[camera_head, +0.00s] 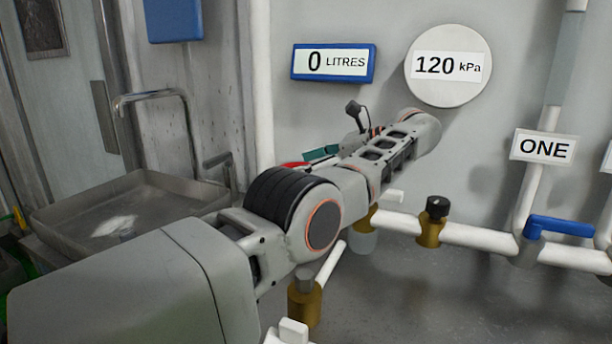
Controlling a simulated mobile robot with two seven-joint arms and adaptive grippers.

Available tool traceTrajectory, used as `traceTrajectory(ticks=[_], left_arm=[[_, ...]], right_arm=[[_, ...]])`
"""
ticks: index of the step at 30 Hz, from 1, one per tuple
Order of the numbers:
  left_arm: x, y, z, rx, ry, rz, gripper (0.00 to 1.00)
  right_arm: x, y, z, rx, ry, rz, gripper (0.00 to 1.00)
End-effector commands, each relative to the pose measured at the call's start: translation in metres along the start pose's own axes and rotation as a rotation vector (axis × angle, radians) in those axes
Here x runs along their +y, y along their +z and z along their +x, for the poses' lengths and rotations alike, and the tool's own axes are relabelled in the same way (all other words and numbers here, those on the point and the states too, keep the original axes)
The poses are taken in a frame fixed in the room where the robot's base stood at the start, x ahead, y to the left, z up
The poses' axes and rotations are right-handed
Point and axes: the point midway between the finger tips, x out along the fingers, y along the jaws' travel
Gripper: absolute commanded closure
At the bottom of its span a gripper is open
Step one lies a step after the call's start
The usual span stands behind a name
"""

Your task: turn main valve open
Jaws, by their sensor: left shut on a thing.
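My left arm reaches in from the lower left and crosses the middle of the view. My left gripper (320,154) shows only in small part behind the arm links, and its fingertips are mostly hidden. It is shut on a red handle (295,164), which looks like the main valve's handle; only a sliver of red shows. How far the handle is turned cannot be told. My right gripper is not in view.
White pipe (480,235) with brass fittings runs right to a blue-handled valve (560,227) beneath the sign ONE (545,148). A metal sink (130,205) stands left.

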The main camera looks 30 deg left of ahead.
Motion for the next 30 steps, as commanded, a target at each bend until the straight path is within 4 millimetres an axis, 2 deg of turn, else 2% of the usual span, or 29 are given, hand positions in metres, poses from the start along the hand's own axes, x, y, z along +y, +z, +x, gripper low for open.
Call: traceTrajectory(ticks=[1, 20, 21, 22, 30], left_arm=[[-0.0011, -0.0115, -0.0020, 0.005, -0.001, 0.016, 0.42], [-0.0018, -0.0183, -0.0005, 0.014, 0.011, 0.025, 0.42], [-0.0018, -0.0186, -0.0003, 0.013, 0.011, 0.025, 0.13], [-0.0018, -0.0184, -0.0001, 0.013, 0.011, 0.025, 0.05], [-0.0019, -0.0129, 0.0007, 0.007, 0.013, 0.017, 0.04]], right_arm=[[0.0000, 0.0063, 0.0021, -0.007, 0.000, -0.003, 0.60], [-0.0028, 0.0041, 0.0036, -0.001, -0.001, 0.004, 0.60], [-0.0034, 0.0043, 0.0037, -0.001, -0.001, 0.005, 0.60], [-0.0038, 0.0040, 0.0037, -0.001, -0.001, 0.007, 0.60], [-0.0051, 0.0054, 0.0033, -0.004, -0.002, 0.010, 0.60]])
